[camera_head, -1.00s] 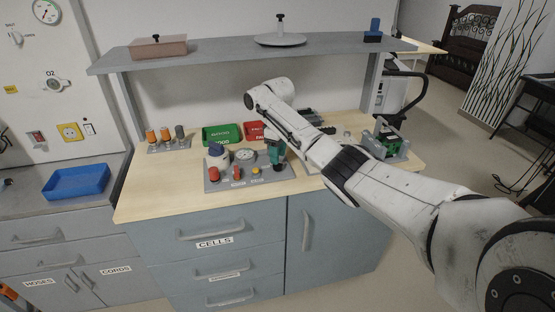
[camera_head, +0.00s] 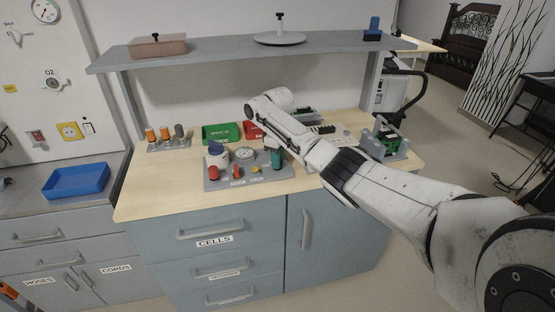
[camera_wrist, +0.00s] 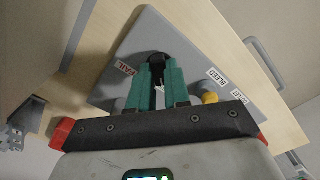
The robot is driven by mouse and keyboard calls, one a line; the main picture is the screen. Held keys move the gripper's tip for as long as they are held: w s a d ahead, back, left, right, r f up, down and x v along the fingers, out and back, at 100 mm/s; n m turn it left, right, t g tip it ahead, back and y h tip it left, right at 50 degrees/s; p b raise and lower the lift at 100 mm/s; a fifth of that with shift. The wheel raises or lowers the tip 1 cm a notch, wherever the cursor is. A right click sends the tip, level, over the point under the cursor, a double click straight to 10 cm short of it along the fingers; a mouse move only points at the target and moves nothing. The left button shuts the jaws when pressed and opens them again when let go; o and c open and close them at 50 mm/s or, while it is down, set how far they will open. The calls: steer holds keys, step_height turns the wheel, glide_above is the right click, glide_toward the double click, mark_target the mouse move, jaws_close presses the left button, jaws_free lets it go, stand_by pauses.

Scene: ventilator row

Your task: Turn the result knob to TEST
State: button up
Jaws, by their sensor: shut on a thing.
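The grey test panel (camera_head: 224,183) lies on the bench top, and its slab also shows in the wrist view (camera_wrist: 190,45). A black knob (camera_wrist: 157,60) sits on it near a FAIL label (camera_wrist: 125,68). My gripper (camera_wrist: 155,75) has its teal fingers shut on this knob, one on each side. In the head view my gripper (camera_head: 277,158) points down at the panel's right end. The fingers hide most of the knob there. A pale mark shows between the fingers in the wrist view. I cannot read the knob's setting or see a TEST label.
The panel also bears a round gauge (camera_head: 243,154), a red knob (camera_head: 213,173) and a yellow button (camera_head: 256,169). Green (camera_head: 221,133) and red (camera_head: 252,130) trays stand behind it. A green-board device (camera_head: 384,143) stands at right. A shelf (camera_head: 250,55) runs above the bench.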

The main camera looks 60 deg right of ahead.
jaws_close()
steer(key=shift+r+m, duration=0.1)
steer(key=shift+m, duration=0.2)
steer(key=shift+p, duration=0.3)
steer(key=m+p, duration=0.1)
steer(key=m, duration=0.3)
steer(key=shift+a+p, duration=0.1)
steer(key=shift+p, duration=0.25)
steer(key=m, duration=0.5)
steer(key=shift+p, duration=0.35)
steer(key=o, duration=0.7)
jaws_free()
